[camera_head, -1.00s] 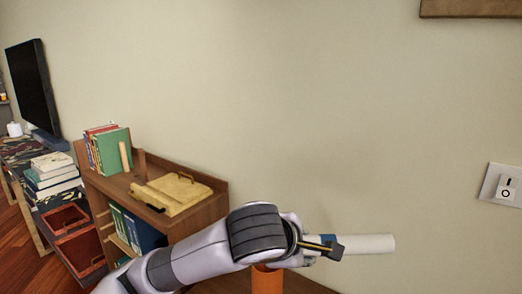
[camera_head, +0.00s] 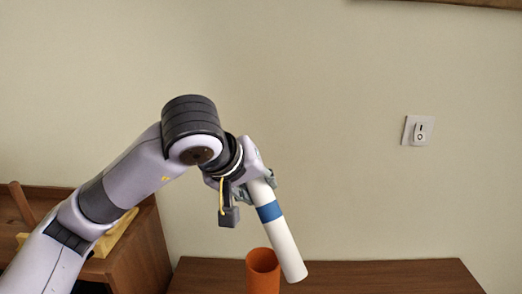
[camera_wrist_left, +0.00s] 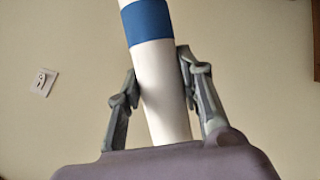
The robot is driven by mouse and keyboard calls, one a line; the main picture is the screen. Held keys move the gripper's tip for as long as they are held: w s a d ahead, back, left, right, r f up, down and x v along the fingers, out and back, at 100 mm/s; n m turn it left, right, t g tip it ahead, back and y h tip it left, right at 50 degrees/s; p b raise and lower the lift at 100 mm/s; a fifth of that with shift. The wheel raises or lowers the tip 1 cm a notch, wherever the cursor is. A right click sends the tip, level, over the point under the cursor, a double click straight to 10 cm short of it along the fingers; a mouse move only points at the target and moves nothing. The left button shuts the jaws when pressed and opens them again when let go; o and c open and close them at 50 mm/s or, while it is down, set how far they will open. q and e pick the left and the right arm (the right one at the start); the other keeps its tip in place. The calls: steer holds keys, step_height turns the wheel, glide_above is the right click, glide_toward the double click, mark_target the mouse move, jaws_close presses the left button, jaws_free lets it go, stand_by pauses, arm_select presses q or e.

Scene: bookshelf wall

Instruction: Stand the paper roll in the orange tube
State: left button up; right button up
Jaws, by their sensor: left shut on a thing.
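The paper roll (camera_head: 287,245) is white with a blue band and tilted, its lower end leaning to the right. My left gripper (camera_head: 257,180) is shut on it near its upper end. In the left wrist view the paper roll (camera_wrist_left: 160,80) passes between the two fingers of my left gripper (camera_wrist_left: 160,85). The orange tube (camera_head: 263,275) stands upright on the wooden surface, open at the top. The roll's lower end is just right of the tube's mouth in the head view, outside the opening. The tube's lower part is cut off by the frame.
A wooden top (camera_head: 390,275) runs along the wall, with bare room right of the tube. A wooden shelf unit (camera_head: 145,250) with a yellow item (camera_head: 115,238) stands at the left, partly behind my arm.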

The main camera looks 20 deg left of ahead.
arm_select(q)
steer(key=r+m+t+h, duration=0.1)
steer(key=r+m, duration=0.1)
steer(key=m, duration=0.1)
steer(key=s+r+m+t+h, duration=0.1)
steer(key=r+m, duration=0.1)
steer(key=m, duration=0.2)
steer(key=r+m+t+h, duration=0.1)
steer(key=r+m, duration=0.2)
steer(key=shift+s+d+h, duration=0.2)
steer(key=shift+d+h, duration=0.2)
steer(key=shift+s+d+r+m+h, duration=0.1)
steer(key=shift+d+r+m+h, duration=0.15)
steer(key=shift+r+m+h, duration=0.4)
steer(key=shift+d+f+y, duration=0.1)
steer(key=shift+f+y, duration=0.05)
steer(key=shift+y, duration=0.1)
arm_select(e)
steer(key=shift+s+a+r, duration=0.1)
steer(key=shift+a, duration=0.2)
